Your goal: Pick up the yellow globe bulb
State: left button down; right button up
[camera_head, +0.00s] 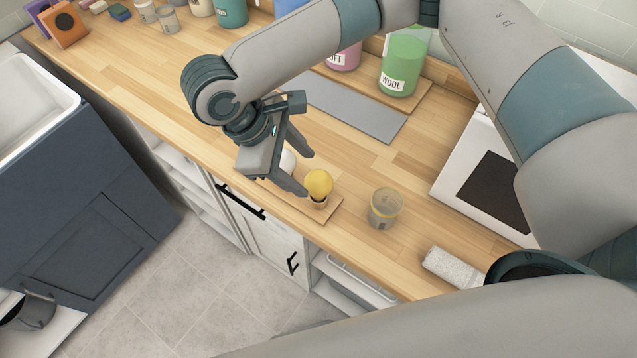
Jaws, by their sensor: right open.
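The yellow globe bulb (318,183) stands upright, globe up, on a small wooden board (334,208) near the front edge of the counter. Its base sits in a small light-brown holder. My right gripper (306,172) is open, with its fingertips just left of the yellow globe. I cannot tell whether a fingertip touches the bulb. A white rounded thing (288,161) shows between the fingers, partly hidden by them. My left gripper is not in view.
A glass jar (385,208) stands just right of the board. A white speckled block (452,267) lies farther right. A grey mat (350,106), a green WOOL container (403,62) and a pink container (345,55) are behind. Counter between mat and jar is clear.

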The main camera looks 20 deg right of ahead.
aim_at(309, 176)
jog(key=p+x, duration=0.1)
jog(key=x, duration=0.3)
jog(key=shift+d, duration=0.1)
jog(key=shift+d+f, duration=0.15)
jog(key=shift+f, duration=0.45)
jog(key=shift+d+p, duration=0.1)
jog(key=shift+p, duration=0.2)
jog(key=shift+s+d+f, duration=0.1)
jog(key=shift+d+f, duration=0.05)
jog(key=p+x, duration=0.1)
jog(key=x, duration=0.1)
jog(key=p+x, duration=0.1)
jog(key=shift+s+d+f+p, duration=0.3)
jog(key=shift+d+f, duration=0.15)
jog(key=shift+f, duration=0.25)
jog(key=c, duration=0.8)
